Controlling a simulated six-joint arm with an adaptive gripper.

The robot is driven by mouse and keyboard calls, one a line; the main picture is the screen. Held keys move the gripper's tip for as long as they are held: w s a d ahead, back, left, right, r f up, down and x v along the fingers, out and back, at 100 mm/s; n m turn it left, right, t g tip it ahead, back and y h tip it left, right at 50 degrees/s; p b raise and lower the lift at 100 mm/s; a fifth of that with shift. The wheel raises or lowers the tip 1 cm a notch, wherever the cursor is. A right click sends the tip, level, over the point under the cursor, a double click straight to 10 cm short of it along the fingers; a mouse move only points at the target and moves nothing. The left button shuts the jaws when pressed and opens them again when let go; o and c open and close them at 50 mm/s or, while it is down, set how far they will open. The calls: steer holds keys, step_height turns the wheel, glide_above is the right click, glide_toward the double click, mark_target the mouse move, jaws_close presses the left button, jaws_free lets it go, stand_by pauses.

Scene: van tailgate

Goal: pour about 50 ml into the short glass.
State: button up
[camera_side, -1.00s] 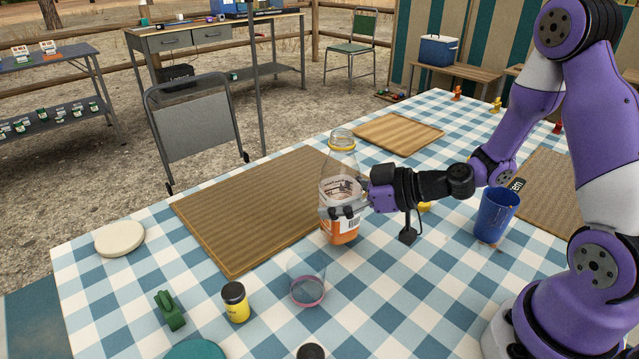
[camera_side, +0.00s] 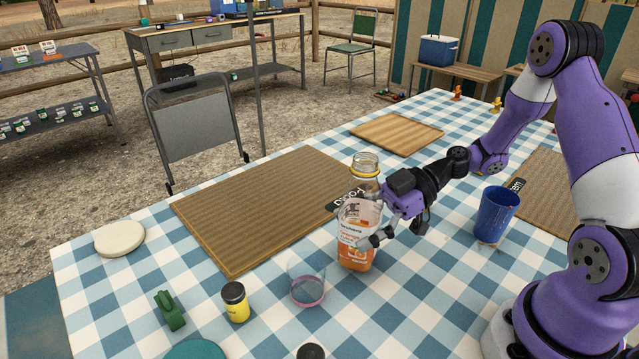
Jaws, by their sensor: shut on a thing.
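A clear bottle (camera_side: 357,225) with a yellow neck ring, a printed label and orange liquid low inside stands nearly upright, a little tilted. Its mouth is open. My gripper (camera_side: 372,232) is shut on the bottle's right side at label height. I cannot tell whether the bottle's base touches the table. A short clear glass (camera_side: 307,285) with a pinkish base stands on the checked cloth, left of and nearer than the bottle. It looks empty, and the bottle is apart from it.
A blue cup (camera_side: 495,214) stands to the right of my gripper. A yellow jar with a black lid (camera_side: 235,301), a green object (camera_side: 169,310) and a pale round disc (camera_side: 119,239) lie left of the glass. A brown mat (camera_side: 230,220) lies behind. The cloth around the glass is mostly clear.

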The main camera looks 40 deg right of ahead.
mark_target(372, 211)
steer(key=shift+r+h, duration=0.1)
steer(key=shift+h, duration=0.2)
steer(key=shift+d+n+g+h+p, duration=0.15)
steer(key=shift+g+h+p, duration=0.1)
steer(key=shift+h, duration=0.55)
steer(key=shift+d+n+g+h+p, duration=0.1)
steer(key=shift+n+g+h+p, duration=0.1)
steer(key=shift+h, duration=0.6)
steer(key=h, duration=0.3)
steer(key=shift+p, duration=0.4)
steer(key=h, duration=0.1)
steer(key=d+f+h+p, duration=0.1)
steer(key=n+g+h, duration=0.1)
steer(key=shift+s+d+f+h, duration=0.15)
steer(key=shift+d+f+h, duration=0.1)
steer(key=shift+d+h, duration=0.05)
steer(key=shift+d+f+h+p, duration=0.3)
steer(key=shift+f+h+p, duration=0.15)
steer(key=shift+h, duration=0.4)
steer(key=shift+d+f+h+p, duration=0.3)
steer(key=shift+h+p, duration=0.2)
steer(key=shift+h, duration=0.35)
steer(key=shift+a+r+n+h+p, duration=0.25)
steer(key=shift+r+h+p, duration=0.65)
steer(key=shift+p, duration=0.1)
steer(key=shift+r+h+p, duration=0.3)
steer(key=shift+p, duration=0.2)
steer(key=shift+a+r+g+h, duration=0.1)
steer(key=shift+r+g+h, duration=0.15)
steer(key=shift+r+h, duration=0.7)
